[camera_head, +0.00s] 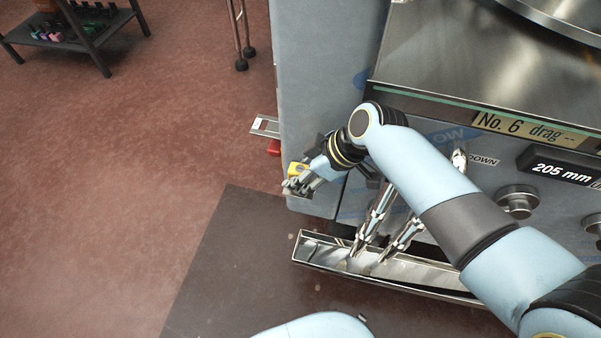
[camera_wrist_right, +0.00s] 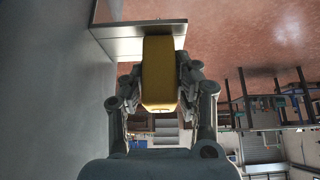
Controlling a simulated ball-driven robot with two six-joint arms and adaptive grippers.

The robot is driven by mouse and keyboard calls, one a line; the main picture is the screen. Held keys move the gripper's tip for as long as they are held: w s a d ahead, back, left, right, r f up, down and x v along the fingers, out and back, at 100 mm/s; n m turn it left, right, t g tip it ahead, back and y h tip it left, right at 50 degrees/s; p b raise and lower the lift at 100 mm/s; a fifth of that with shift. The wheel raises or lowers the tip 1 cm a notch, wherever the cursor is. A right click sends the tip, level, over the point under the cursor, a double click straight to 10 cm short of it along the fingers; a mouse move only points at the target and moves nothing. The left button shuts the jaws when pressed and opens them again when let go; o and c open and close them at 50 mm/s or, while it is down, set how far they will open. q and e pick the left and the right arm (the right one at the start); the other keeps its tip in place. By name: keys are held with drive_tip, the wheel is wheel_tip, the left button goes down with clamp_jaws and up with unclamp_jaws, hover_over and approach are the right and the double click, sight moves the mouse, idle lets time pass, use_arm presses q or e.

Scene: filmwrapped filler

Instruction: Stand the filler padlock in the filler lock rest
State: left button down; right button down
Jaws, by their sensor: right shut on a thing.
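My right gripper (camera_head: 292,184) is beside the left end of the grey-blue machine, shut on the yellow filler padlock (camera_head: 296,169). In the right wrist view the padlock (camera_wrist_right: 159,72) sits between both fingers (camera_wrist_right: 160,88), its top end overlapping a pale metal ledge (camera_wrist_right: 116,40) on the grey wall. I cannot tell whether they touch, or whether this ledge is the lock rest. In the head view a small metal bracket (camera_head: 264,126) juts from the machine's left side, beyond the gripper; it may be the lock rest. My left gripper is out of view.
The machine front (camera_head: 460,146) has knobs and a 205 mm display (camera_head: 562,171). A shiny metal trough (camera_head: 318,250) runs below it, with metal nozzles above. A red part (camera_head: 274,147) sits below the bracket. A dark rack (camera_head: 75,44) stands far left; the floor between is clear.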

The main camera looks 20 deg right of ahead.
drive_tip(key=c, duration=0.9)
unclamp_jaws()
drive_tip(key=shift+f, duration=0.1)
drive_tip(key=shift+s+r, duration=0.1)
drive_tip(key=shift+r, duration=4.9)
